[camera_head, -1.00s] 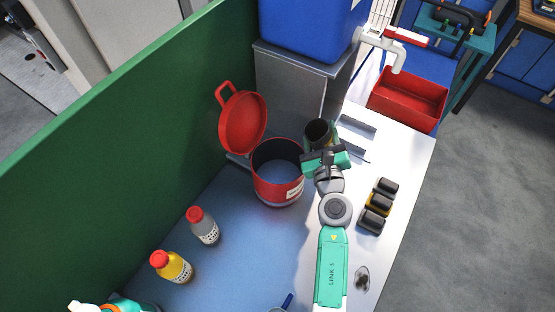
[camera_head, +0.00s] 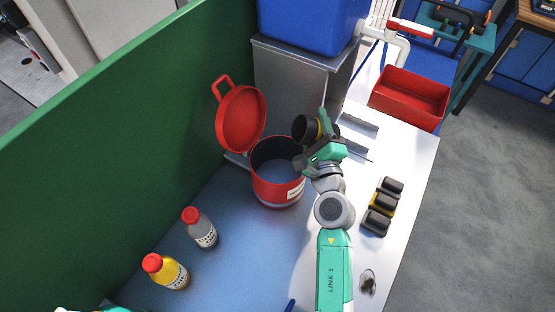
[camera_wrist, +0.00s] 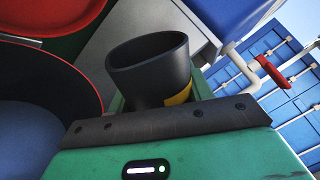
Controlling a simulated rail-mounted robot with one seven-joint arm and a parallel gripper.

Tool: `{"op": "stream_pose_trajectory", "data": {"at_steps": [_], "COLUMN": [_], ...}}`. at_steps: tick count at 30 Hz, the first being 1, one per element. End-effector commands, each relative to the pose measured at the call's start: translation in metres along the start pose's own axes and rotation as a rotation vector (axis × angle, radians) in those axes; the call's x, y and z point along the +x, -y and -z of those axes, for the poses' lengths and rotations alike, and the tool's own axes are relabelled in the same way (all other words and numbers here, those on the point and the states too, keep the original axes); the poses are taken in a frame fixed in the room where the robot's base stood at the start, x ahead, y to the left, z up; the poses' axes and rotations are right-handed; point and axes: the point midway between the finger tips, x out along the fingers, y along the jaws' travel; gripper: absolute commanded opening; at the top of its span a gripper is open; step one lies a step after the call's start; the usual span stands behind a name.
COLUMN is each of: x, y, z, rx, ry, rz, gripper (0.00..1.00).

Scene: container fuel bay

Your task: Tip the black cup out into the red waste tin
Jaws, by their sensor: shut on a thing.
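The black cup (camera_head: 303,129) has a yellow band and is held in my gripper (camera_head: 318,140), which is shut on it. In the head view the cup is tilted, its mouth facing left, above the right rim of the red waste tin (camera_head: 268,186). The tin stands open, its red lid (camera_head: 241,119) swung up behind it. In the wrist view the cup (camera_wrist: 150,68) rises beyond the gripper body, and the tin's dark opening (camera_wrist: 50,75) is at the left. The inside of the cup looks dark, so I cannot tell what it holds.
A grey-bodied bottle (camera_head: 202,230) and a yellow bottle (camera_head: 167,272), both red-capped, stand on the bench left of the tin. A green partition (camera_head: 110,150) runs along the left. A grey cabinet (camera_head: 300,85) stands behind.

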Motion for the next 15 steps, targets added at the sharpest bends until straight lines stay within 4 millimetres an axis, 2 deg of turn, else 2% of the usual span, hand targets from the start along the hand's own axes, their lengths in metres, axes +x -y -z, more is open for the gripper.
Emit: {"op": "stream_pose_trajectory", "data": {"at_steps": [15], "x": [-0.0014], "y": [-0.0008], "z": [0.0028], "rx": [-0.158], "ry": [0.016], "rz": [0.003], "gripper": [0.26]}}
